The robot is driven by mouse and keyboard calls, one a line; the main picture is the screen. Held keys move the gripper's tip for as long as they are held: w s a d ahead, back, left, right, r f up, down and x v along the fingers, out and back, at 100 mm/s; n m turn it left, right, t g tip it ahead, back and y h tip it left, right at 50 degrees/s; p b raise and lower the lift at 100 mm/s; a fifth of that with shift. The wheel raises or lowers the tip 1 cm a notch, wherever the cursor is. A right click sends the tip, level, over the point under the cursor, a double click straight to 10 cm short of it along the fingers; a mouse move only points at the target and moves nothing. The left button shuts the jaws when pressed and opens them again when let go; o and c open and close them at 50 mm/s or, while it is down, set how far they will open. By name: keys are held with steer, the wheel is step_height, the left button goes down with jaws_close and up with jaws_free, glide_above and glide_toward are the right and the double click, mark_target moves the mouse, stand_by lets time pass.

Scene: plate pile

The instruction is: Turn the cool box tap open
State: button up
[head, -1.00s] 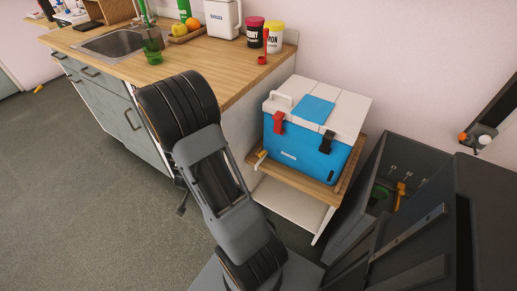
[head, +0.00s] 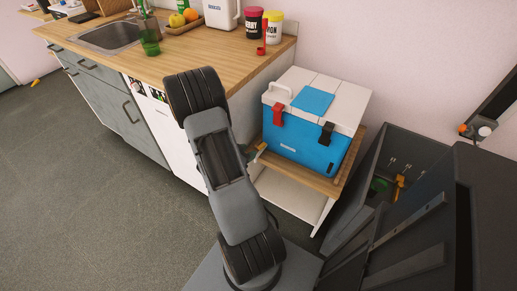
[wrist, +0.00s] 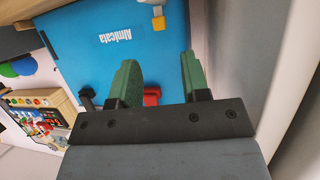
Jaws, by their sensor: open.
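The cool box (head: 300,150) is blue with a white lid, a red latch and a black latch. It stands on a low wooden-topped stand (head: 330,187). Its tap (head: 261,147), with a yellow-orange handle, is low at the box's left in the head view. In the wrist view the blue face appears upside down, with the tap (wrist: 158,17) at the top, beyond my gripper. My gripper (wrist: 160,75) is open, its two green fingers apart and empty, with the red latch (wrist: 151,96) visible between them. My arm mostly hides the gripper in the head view.
A wooden counter (head: 190,62) with a sink (head: 108,38) runs along the left. A fruit tray, jars and a white container stand on it. A dark open bin (head: 400,150) with tools is right of the stand. The floor at left is clear.

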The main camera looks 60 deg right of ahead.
mark_target(260, 146)
steer(key=b+x, duration=0.1)
steer(key=x, duration=0.6)
steer(key=shift+d+f, duration=0.2)
steer(key=shift+d, duration=0.1)
jaws_close()
